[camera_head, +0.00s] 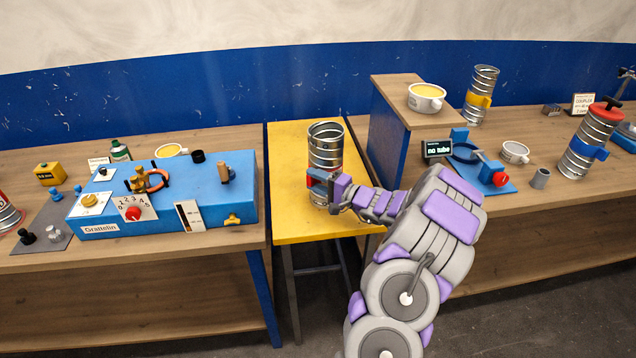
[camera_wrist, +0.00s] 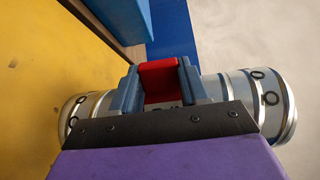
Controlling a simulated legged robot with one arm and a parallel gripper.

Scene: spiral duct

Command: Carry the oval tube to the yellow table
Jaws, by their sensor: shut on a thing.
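The tube (camera_head: 326,142) is a silvery, ribbed metal cylinder with an open top and a red grip block on its side. It stands upright over the yellow table (camera_head: 290,225), around its middle. I cannot tell whether its lower end touches the tabletop. My gripper (camera_head: 318,182) is shut on the tube's red block. In the wrist view, the tube (camera_wrist: 268,100) lies across the picture behind my gripper (camera_wrist: 157,82), with the red block between its fingers and the yellow surface at left. My gripper hides part of the tube's lower side.
A blue device box (camera_head: 180,185) sits on the wooden bench at left. A raised wooden shelf (camera_head: 388,88) with a white pot (camera_head: 426,97) borders the table at right. Tubes with yellow (camera_head: 480,97) and blue (camera_head: 588,145) bands stand farther right. The yellow tabletop around the tube is clear.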

